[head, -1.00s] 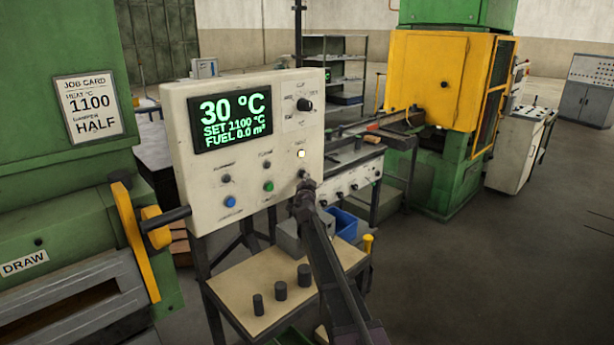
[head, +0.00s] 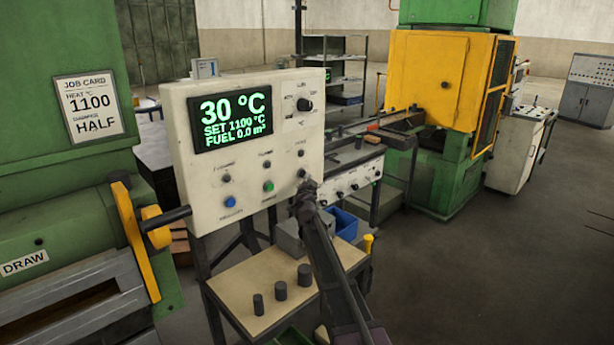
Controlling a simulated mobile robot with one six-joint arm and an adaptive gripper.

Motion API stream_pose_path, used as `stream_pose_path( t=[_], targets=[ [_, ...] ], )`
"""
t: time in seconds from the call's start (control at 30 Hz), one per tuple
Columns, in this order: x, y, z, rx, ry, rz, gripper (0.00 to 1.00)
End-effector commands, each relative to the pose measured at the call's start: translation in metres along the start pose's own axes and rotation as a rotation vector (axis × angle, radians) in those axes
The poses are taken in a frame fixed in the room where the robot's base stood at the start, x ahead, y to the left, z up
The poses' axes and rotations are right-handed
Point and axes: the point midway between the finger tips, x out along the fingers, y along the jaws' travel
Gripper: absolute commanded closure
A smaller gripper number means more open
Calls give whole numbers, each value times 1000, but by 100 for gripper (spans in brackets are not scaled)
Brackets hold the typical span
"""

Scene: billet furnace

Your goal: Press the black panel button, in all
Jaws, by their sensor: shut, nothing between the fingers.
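The off-white control panel (head: 180,140) stands upright left of centre. Its display (head: 230,121) reads 30 °C, SET 1100 °C, FUEL 0.0 m³. The black button (head: 302,173) is at the panel's lower right, in line with the green button (head: 268,187) and blue button (head: 230,202). A small unlit lamp (head: 301,154) sits above it. My gripper (head: 306,186) is shut and empty, its tip just below and in front of the black button. I cannot tell whether they touch. My gripper hides part of the panel's lower right corner.
A rotary knob (head: 305,104) is at the panel's upper right. A job card (head: 89,107) reads HEAT 1100, DAMPER HALF. A small table (head: 250,278) with three dark cylinders stands below.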

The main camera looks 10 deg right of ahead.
Motion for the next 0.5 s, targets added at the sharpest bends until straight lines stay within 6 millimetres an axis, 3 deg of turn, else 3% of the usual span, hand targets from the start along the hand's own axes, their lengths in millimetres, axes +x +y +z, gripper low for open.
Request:
stream_pose_path(
  t=[0.5],
  targets=[
    [-6,4,-4,0,1,1,100]
  ],
)
